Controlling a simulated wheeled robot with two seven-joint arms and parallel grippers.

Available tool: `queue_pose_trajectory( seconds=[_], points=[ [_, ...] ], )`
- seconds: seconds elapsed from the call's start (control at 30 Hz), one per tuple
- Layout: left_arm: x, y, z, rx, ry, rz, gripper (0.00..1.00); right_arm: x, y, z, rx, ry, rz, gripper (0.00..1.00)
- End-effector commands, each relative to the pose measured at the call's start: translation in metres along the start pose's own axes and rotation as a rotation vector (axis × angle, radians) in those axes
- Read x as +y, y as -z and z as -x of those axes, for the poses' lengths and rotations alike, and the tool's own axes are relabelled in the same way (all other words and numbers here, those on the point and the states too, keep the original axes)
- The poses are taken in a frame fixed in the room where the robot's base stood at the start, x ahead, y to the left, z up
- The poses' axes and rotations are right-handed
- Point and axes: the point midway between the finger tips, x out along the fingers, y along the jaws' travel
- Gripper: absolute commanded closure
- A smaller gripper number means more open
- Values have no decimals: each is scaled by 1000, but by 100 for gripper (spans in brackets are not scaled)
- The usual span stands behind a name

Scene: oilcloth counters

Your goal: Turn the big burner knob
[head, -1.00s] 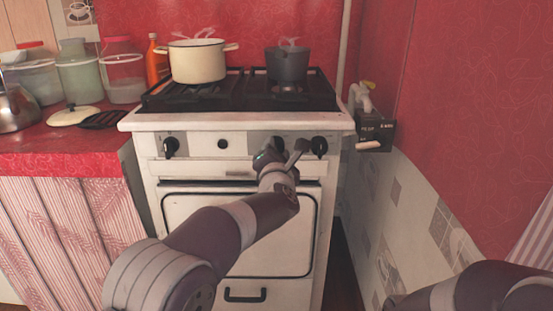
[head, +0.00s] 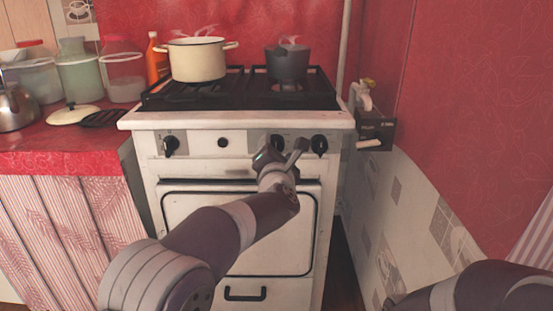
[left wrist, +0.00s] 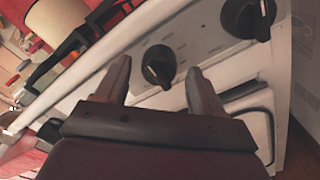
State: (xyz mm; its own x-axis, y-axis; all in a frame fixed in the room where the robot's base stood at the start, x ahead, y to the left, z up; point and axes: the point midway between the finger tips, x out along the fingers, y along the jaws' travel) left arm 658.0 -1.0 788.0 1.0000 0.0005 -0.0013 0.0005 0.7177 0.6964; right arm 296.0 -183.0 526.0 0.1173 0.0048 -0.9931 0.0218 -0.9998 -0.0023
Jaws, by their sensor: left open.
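The white stove's front panel has black knobs. The left knob (head: 170,146) is clear of my arm, the middle-right knob (head: 278,142) is partly hidden behind my left gripper (head: 287,150), and the right knob (head: 319,145) is beside it. I cannot tell from markings which one is the big burner knob. In the left wrist view, my left gripper (left wrist: 158,82) is open, with the middle-right knob (left wrist: 159,66) in the gap between its fingertips; I see no clear contact. The right knob (left wrist: 248,18) lies outside the fingers. My right gripper is out of view.
A cream pot (head: 198,62) and a dark pot (head: 287,64) steam on the black hob above the panel. The oven door (head: 190,205) is shut below. A red counter (head: 60,145) with jars stands left; a wall closes off the right side.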

Motion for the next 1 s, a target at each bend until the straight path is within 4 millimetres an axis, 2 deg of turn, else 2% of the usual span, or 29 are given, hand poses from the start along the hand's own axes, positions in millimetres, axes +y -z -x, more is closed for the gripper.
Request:
queue_pose_trajectory(
  seconds=[0.17, 0.4, 0.5, 0.63, 1.0],
  points=[
    [2, -4, 34, -3, 2, 0, 32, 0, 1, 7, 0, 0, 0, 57],
    [2, -3, 96, -2, 3, -1, 32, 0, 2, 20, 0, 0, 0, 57],
    [1, -2, 112, -1, 3, 0, 32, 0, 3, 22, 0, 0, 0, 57],
    [0, 0, 121, 0, 1, 1, 32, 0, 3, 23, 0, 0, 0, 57],
    [0, 0, 122, 0, 1, 1, 32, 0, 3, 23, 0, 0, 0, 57]
  ],
)
